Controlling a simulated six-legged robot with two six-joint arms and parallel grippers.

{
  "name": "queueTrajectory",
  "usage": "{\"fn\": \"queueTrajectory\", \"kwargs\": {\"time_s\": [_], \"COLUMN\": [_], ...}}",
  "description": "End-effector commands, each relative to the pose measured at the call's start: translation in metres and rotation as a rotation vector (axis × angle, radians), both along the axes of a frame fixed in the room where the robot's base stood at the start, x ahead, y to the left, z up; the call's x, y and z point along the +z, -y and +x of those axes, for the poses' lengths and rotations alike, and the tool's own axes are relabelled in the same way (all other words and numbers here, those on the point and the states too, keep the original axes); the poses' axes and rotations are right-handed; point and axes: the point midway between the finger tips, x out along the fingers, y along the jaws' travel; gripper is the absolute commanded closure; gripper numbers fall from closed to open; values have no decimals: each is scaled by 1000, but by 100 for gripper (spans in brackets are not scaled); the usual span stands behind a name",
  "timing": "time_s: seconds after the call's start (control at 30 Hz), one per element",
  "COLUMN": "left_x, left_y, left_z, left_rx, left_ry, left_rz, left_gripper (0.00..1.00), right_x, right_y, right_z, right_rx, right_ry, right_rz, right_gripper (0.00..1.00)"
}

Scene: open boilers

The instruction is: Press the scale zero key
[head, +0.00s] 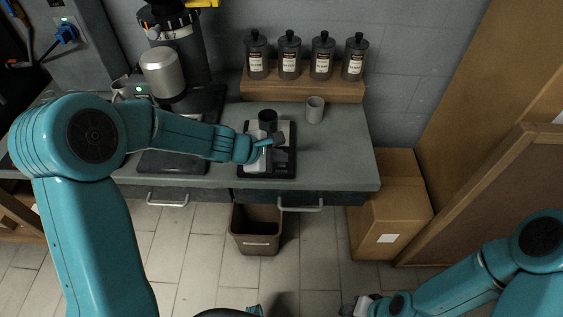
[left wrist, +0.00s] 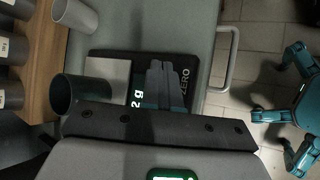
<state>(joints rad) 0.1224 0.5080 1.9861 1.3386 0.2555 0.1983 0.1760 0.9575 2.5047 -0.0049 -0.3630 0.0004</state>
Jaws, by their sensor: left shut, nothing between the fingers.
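The scale (head: 288,172) is a black slab with a light plate near the counter's front edge. It also shows in the left wrist view (left wrist: 140,58), with lit digits reading "2 g" at least in part. The zero key (left wrist: 184,82) bears the word ZERO at the scale's front end. A dark cup (head: 268,117) stands at the scale's back end. My left gripper (head: 277,140) is shut and empty over the scale. In the left wrist view its fingers (left wrist: 168,85) lie between the digits and the ZERO lettering; contact cannot be told. My right gripper (head: 357,304) hangs low, away from the counter.
A grey cup (head: 315,110) stands right of the scale. Several dark bottles (head: 289,55) stand on a wooden shelf (head: 310,88) behind. A coffee machine (head: 180,60) is at the left. A bin (head: 256,230) and cardboard boxes (head: 390,215) stand below and right.

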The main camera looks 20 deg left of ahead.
Motion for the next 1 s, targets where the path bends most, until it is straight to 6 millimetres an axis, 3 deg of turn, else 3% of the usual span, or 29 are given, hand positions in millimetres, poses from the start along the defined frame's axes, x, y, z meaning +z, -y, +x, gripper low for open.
{"fn": "queueTrajectory", "kwargs": {"time_s": [1.0], "left_x": [-9], "left_y": [0], "left_z": [0], "left_rx": [0], "left_ry": [0], "left_rz": [0], "left_gripper": [100], "right_x": [-10], "right_y": [0], "right_z": [0], "right_rx": [0], "right_ry": [0], "right_rz": [0], "right_gripper": [57]}}
